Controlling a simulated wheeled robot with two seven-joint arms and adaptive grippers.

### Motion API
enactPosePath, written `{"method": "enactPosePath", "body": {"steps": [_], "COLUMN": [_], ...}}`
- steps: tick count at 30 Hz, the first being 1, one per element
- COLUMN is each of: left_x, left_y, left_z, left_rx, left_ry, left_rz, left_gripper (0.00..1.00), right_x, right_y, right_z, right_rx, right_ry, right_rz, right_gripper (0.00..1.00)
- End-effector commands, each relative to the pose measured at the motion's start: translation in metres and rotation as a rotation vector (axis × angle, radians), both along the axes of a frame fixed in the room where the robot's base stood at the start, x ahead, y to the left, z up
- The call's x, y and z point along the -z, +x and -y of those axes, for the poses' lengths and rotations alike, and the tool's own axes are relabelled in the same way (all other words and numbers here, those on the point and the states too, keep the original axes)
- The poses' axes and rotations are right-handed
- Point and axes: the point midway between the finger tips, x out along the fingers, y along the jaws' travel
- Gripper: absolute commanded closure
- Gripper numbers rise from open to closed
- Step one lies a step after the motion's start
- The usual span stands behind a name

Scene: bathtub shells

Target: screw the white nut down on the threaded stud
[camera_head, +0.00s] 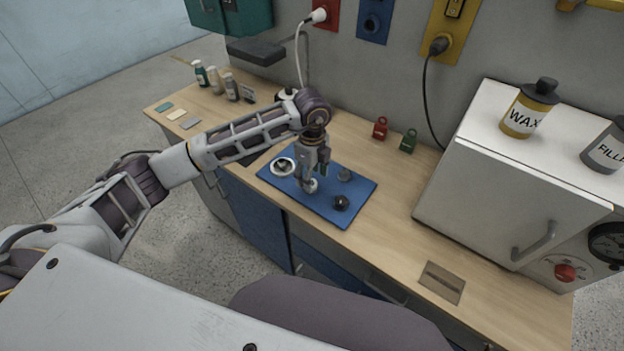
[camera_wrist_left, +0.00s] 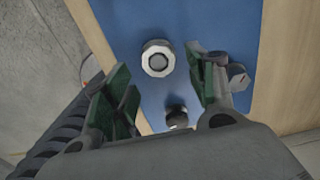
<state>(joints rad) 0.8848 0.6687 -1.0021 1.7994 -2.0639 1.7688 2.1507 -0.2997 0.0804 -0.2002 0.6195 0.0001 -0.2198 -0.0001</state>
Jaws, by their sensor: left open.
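My left gripper (camera_head: 313,178) reaches down over the blue mat with its fingers apart. In the left wrist view, the white nut (camera_wrist_left: 148,66) is a faceted ring around a round grey centre, which looks like the stud's end (camera_wrist_left: 158,61). It lies between the two green-padded fingers, with gaps showing on both sides. In the head view, the white nut (camera_head: 311,187) shows just below the fingertips, partly covered by them. How far down the stud it sits cannot be told. My right gripper is not in view.
The blue mat (camera_head: 290,193) also holds a white ring-shaped part (camera_head: 283,166), a grey part (camera_head: 344,173) and a dark round part (camera_head: 341,202). A white cabinet (camera_head: 490,190) stands on the right. Bare wooden worktop (camera_head: 390,215) lies between mat and cabinet.

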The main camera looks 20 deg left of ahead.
Motion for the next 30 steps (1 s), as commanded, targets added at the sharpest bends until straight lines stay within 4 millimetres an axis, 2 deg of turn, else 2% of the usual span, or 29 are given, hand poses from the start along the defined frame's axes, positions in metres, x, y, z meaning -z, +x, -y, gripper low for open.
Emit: {"method": "enactPosePath", "body": {"steps": [6, 16, 22, 30], "left_x": [-0.033, -0.078, -0.091, -0.093], "left_y": [0.001, 0.001, 0.000, 0.000], "left_z": [0.000, 0.000, 0.000, 0.000], "left_rx": [0.002, 0.001, 0.001, 0.001], "left_ry": [-0.001, -0.001, 0.000, 0.000], "left_rz": [0.003, 0.002, 0.001, 0.000], "left_gripper": [0.43, 0.43, 0.43, 0.43], "right_x": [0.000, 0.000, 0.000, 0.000], "right_y": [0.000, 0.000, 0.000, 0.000], "right_z": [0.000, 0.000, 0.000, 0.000], "right_rx": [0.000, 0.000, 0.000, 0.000], "right_ry": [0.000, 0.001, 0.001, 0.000], "right_rz": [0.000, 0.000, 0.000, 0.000], "right_gripper": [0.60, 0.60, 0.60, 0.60]}}
